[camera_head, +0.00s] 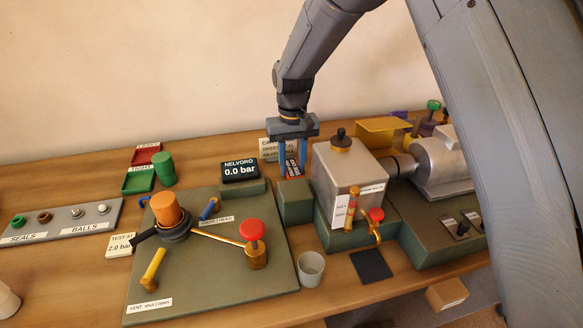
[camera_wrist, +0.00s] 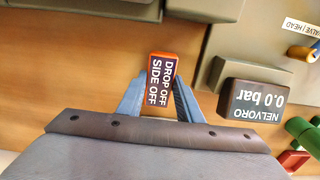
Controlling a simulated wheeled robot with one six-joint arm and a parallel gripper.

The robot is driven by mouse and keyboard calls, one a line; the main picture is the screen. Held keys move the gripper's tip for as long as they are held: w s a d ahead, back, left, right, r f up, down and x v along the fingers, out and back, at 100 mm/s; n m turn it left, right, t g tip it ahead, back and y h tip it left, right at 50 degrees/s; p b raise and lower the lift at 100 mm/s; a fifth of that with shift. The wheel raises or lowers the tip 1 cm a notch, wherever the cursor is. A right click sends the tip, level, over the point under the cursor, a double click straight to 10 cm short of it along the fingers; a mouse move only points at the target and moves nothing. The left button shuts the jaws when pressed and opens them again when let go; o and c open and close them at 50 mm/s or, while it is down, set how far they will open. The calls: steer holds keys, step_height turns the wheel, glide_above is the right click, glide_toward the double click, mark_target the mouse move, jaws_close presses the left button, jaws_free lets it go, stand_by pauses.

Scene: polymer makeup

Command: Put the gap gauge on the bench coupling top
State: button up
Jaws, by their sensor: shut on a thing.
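My gripper (camera_head: 292,174) points down over the back of the bench and is shut on a small block with an orange edge and a dark label, which I take for the gap gauge (camera_head: 292,165). In the wrist view the gauge (camera_wrist: 161,75) sits between both fingers, its label reading "DROP OFF SIDE OFF". What looks like the bench coupling (camera_head: 402,166) lies to the right, between a grey metal box (camera_head: 345,178) and a silver motor (camera_head: 440,160). A yellow plate (camera_head: 384,130) stands above and behind it. My gripper is left of the box, well apart from the coupling.
A black "NELVORO 0.0 bar" display (camera_head: 240,171) is left of my gripper, and a cream sign (camera_head: 272,151) stands behind it. A green block (camera_head: 295,202) is just in front. The green valve board (camera_head: 210,270) and a grey cup (camera_head: 311,269) are nearer.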

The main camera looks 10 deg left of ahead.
steer(key=shift+f, duration=0.75)
steer(key=shift+f, duration=0.1)
steer(key=o, duration=1.1)
